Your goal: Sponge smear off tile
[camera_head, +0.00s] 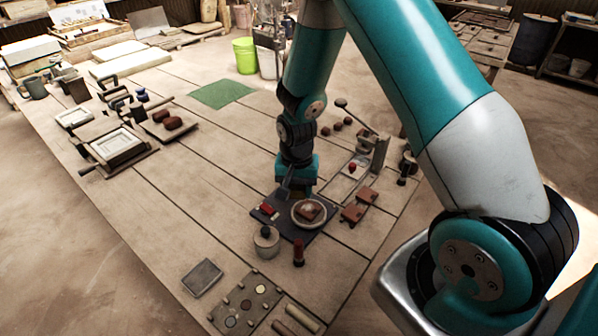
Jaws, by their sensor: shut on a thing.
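A smear on the tile is too small to make out clearly. My gripper (297,193) points down just behind the plate, over the far edge of the dark board. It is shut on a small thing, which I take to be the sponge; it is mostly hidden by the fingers. Whether it touches the board or the plate cannot be told from here.
A lidded pot (266,241) and a red-handled stamp (299,252) stand at the board's near edge. Red tiles (352,213) lie to its right. A press frame (118,147) stands at the left. The table's middle left is clear.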

